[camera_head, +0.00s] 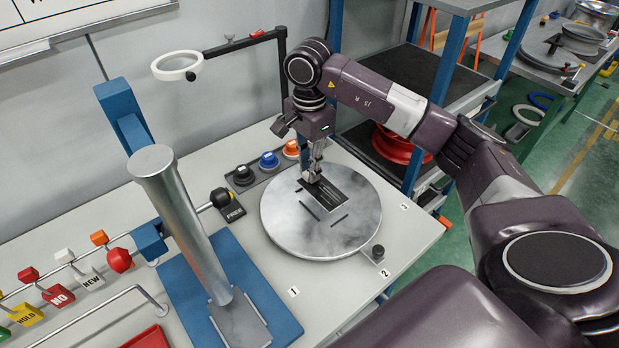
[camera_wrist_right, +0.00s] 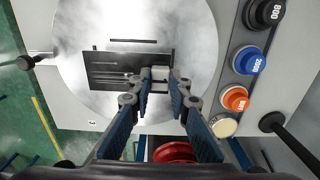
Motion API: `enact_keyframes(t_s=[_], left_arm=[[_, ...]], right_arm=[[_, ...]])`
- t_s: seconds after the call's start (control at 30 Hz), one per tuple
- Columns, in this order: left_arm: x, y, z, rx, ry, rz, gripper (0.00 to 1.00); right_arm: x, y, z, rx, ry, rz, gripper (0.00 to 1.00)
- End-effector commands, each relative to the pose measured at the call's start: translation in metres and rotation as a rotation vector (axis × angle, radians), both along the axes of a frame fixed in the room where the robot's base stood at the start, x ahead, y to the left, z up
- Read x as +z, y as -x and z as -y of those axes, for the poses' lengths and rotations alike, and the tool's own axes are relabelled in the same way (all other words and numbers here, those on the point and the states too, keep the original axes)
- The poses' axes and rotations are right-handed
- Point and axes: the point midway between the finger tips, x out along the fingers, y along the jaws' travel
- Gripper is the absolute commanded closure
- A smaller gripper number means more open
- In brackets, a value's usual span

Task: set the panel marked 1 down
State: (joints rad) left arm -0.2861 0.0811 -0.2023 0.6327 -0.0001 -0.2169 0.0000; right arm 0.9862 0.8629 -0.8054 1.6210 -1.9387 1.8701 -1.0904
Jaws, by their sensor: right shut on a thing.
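A dark rectangular panel with slots (camera_head: 328,197) is over the round grey metal disc (camera_head: 285,222), flat or nearly so. I cannot tell whether it touches the disc. I cannot read a 1 on it. My right gripper (camera_head: 313,174) points down at the panel's far end. In the right wrist view my right gripper (camera_wrist_right: 160,82) is shut on a small pale part at the edge of the dark panel (camera_wrist_right: 118,68). The fingers hide part of that edge. My left gripper is not in view.
Black, blue and orange knobs (camera_head: 268,160) stand behind the disc. A small black knob (camera_head: 378,251) is at its front right. A metal post on a blue base (camera_head: 186,225) stands left. A ring lamp (camera_head: 177,66) hangs behind. Table labelled 1 (camera_head: 293,291) is clear in front.

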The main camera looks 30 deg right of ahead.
Motion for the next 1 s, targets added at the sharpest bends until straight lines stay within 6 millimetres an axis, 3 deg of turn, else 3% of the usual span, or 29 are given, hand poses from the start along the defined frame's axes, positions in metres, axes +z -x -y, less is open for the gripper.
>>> enact_keyframes(t_s=[0.4,0.77,0.8,0.9,1.0], left_arm=[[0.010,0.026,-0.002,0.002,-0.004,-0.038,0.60],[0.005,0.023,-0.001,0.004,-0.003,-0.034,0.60],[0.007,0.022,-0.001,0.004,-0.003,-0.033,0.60],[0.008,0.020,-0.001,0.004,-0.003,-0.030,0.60],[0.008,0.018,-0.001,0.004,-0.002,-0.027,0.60]], right_arm=[[-0.042,0.001,0.000,0.000,0.000,-0.002,1.00],[-0.050,0.000,0.000,0.001,0.001,0.002,1.00],[-0.048,0.000,0.000,0.001,0.000,0.001,0.79],[-0.048,0.000,0.000,0.001,0.000,0.001,0.68],[-0.048,0.000,0.000,0.000,0.000,0.001,0.66]])
